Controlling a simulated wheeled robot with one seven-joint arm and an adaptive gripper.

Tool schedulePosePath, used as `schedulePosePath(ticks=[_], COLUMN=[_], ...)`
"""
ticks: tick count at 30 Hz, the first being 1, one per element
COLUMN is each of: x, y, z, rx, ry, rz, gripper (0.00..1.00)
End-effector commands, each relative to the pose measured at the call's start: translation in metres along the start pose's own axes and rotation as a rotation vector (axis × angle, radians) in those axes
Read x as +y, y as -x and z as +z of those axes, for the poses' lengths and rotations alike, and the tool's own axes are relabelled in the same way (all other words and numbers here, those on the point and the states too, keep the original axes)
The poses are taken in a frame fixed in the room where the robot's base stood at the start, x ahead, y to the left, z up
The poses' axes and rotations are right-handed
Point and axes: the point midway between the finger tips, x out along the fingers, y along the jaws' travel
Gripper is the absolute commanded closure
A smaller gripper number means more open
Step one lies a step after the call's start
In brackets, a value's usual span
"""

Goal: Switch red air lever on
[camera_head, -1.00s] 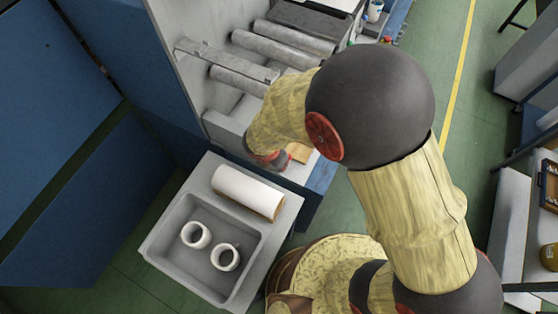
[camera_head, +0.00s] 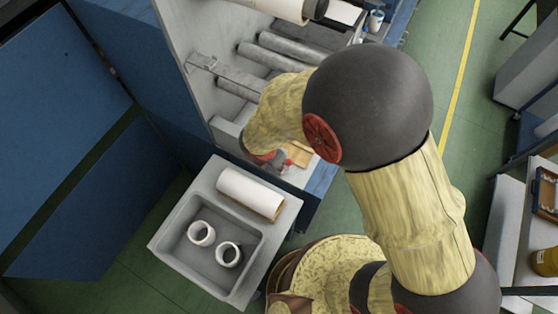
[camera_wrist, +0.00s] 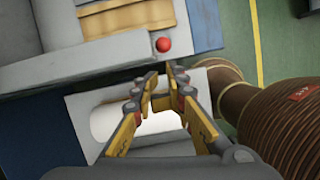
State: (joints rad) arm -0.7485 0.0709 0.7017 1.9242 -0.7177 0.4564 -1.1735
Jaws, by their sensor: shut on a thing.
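The red knob of the air lever (camera_wrist: 162,45) shows in the wrist view, at the machine's front edge beside a tan panel, just past my fingertips. A small red spot beside the gripper in the head view may be the same knob. My gripper (camera_wrist: 162,74) has its yellow and dark fingers drawn close together on the lever, with a narrow gap at the tips. The lever's stem cannot be made out between the fingers. In the head view my forearm and wrist hide most of the gripper.
A grey tray stand (camera_head: 158,240) sits in front of the machine, with a white roll (camera_head: 250,194) and two white rings, one at left (camera_head: 201,233). Grey rollers (camera_head: 285,55) lie behind the lever area. A blue cabinet (camera_head: 60,80) stands at left.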

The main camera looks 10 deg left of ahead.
Motion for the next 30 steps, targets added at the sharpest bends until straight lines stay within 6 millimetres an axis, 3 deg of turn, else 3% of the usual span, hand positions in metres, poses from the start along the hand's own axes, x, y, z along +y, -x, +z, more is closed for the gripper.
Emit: schedulePosePath(ticks=[1,6,17,18,25,30], x=[0.001,0.003,0.003,0.003,0.004,0.024], y=[0.012,0.025,0.026,0.026,0.01,-0.009], z=[0.003,0.005,0.005,0.005,-0.001,-0.003], rx=[0.0,0.001,0.0,0.0,0.0,-0.007], ry=[-0.001,-0.003,-0.004,-0.004,-0.004,-0.025], rz=[0.0,-0.001,-0.002,-0.002,0.001,0.04], gripper=[1.0,1.0,1.0,0.89,1.0,1.0])
